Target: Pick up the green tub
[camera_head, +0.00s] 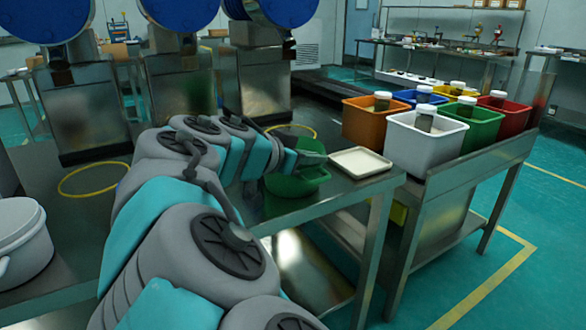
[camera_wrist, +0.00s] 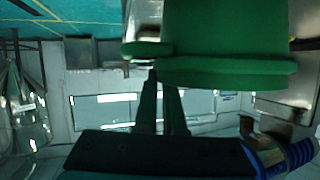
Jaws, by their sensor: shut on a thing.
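The green tub (camera_head: 290,184) is at the near table's right part, partly hidden behind my arm. My gripper (camera_head: 312,159) is at the tub's upper edge, with its fingers closed on it. In the wrist view the green tub (camera_wrist: 225,45) fills the upper middle and right. The fingers of my gripper (camera_wrist: 160,78) reach up to its rim and a small protruding green part there. Whether the tub touches the table cannot be told.
A pale tray (camera_head: 360,162) lies right of the tub at the table's edge. A steel stand at right holds a white bin (camera_head: 424,146), an orange bin (camera_head: 366,125), a green bin (camera_head: 480,128) and others, several with jars. A white bucket (camera_head: 22,240) is at far left.

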